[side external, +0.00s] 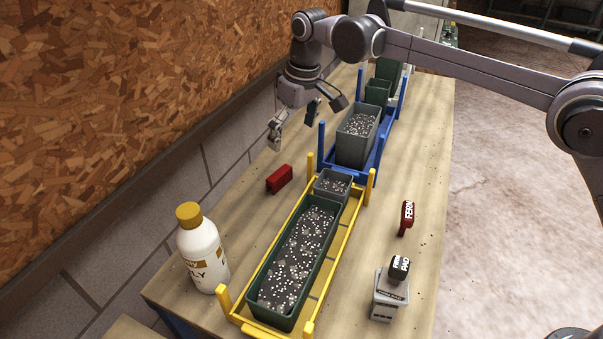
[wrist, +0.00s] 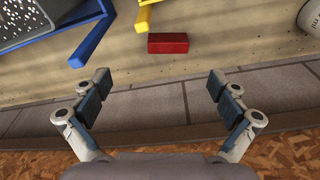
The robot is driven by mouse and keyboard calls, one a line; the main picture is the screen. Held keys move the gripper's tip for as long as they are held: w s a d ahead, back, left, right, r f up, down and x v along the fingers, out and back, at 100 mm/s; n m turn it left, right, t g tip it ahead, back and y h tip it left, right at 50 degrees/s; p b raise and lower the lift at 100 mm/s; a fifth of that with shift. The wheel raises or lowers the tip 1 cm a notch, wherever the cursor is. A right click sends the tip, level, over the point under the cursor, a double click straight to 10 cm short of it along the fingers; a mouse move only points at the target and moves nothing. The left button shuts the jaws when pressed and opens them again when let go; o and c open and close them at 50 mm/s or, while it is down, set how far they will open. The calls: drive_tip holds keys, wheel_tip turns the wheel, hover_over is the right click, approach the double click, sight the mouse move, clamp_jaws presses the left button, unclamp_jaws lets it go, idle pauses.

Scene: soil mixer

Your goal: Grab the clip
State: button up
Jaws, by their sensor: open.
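A small red block (side external: 279,179), which may be the clip, lies on the wooden table near its wall-side edge, left of the yellow rack. It also shows in the wrist view (wrist: 168,43), beyond the fingertips and roughly centred between them. My gripper (side external: 294,121) is open and empty, above and behind the block in the side view. Its two fingers stand wide apart in the wrist view (wrist: 160,88), with nothing between them. A second red piece with white lettering (side external: 407,217) is on the table's right side. Nothing is plainly marked as a clip.
The yellow rack (side external: 223,297) holds soil-filled green and grey bins. The blue rack (side external: 320,143) holds a grey bin (side external: 354,148) of soil. A white bottle with a yellow cap (side external: 203,252) stands at front left.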

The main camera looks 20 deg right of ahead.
sight(280, 173)
drive_tip(key=a+f, duration=0.1)
drive_tip(key=f, duration=0.3)
drive_tip(key=w+a+f, duration=0.1)
drive_tip(key=f, duration=0.3)
drive_tip(key=w+a+f, duration=0.1)
drive_tip(key=f, duration=0.3)
drive_tip(key=shift+f, duration=0.25)
drive_tip(key=c, duration=0.9)
